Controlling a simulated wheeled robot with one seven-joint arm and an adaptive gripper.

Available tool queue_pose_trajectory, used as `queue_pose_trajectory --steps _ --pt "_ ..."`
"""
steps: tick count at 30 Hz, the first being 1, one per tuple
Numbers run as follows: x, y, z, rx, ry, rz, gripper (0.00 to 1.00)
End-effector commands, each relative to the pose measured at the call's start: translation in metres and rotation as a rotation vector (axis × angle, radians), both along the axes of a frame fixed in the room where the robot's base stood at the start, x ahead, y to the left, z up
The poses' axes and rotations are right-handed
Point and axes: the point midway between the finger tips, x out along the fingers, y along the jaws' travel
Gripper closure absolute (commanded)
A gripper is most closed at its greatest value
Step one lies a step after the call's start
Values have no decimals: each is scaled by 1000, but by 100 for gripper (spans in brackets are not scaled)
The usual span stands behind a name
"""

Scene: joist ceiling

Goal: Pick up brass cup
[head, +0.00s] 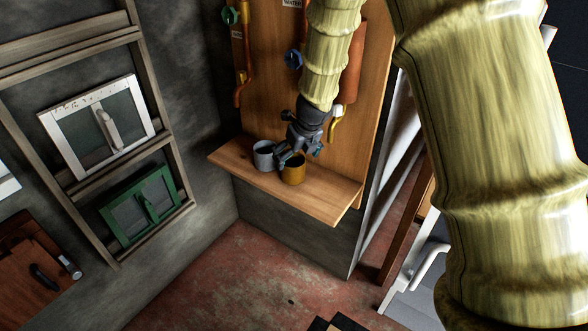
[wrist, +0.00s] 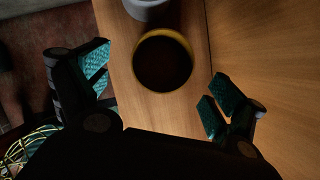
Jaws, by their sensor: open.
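The brass cup (head: 293,170) stands upright on a wooden shelf (head: 322,196). In the wrist view the brass cup (wrist: 187,48) shows from above as a yellow rim around a dark inside. Nothing is held.
A grey cup (head: 263,154) stands close beside the brass cup on its left; it also shows at the wrist view's top (wrist: 147,8). A wooden back panel (head: 368,95) with copper pipes and valves rises behind the shelf. The shelf's right end is clear.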

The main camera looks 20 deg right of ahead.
Motion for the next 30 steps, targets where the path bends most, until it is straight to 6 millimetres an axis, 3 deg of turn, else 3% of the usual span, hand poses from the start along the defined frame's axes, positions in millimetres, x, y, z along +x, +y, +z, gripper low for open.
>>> queue_pose_trajectory --steps 20,28,30 --pt "22 2 -66 0 1 2 5" --pt "24 2 -69 -1 -1 1 5" --pt "24 2 -68 -2 0 1 14"
